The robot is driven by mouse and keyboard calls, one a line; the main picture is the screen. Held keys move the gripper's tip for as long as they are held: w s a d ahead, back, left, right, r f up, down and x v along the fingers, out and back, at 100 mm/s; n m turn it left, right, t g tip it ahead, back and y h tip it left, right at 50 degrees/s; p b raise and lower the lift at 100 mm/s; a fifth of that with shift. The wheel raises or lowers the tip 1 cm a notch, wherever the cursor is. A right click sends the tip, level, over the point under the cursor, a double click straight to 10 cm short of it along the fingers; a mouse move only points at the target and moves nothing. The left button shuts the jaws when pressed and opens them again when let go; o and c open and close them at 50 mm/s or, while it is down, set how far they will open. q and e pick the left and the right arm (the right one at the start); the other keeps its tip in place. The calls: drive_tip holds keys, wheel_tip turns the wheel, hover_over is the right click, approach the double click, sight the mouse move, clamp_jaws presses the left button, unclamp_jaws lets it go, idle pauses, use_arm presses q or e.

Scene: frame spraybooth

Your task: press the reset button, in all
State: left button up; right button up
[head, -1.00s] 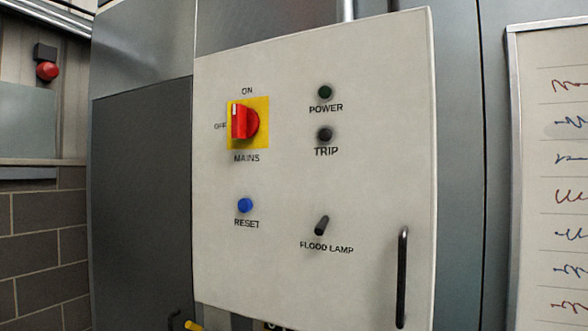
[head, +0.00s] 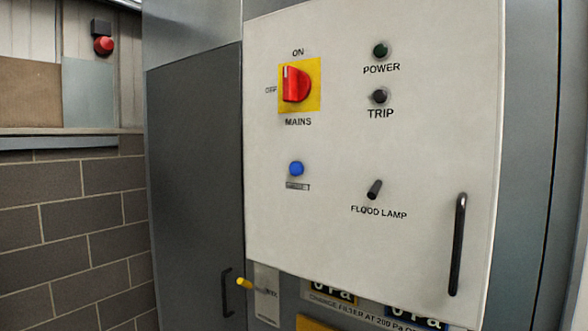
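The blue reset button (head: 296,169) is on the left half of the pale control panel (head: 335,215), below the red mains switch. The label under it is blurred in the current view. The red mains switch (head: 296,85) sits on a yellow plate, its white mark pointing up toward ON. The green power lamp (head: 380,50) and the dark trip lamp (head: 379,96) both look unlit. Neither of my grippers is in the head view, and nothing touches the button.
The flood lamp toggle (head: 374,189) is right of the button. A black handle (head: 457,244) stands out at the panel's lower right. A yellow-tipped lever (head: 244,283) and pressure displays (head: 333,292) are below the panel. A brick wall (head: 75,225) is at left.

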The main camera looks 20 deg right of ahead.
clamp_jaws()
idle(1.0)
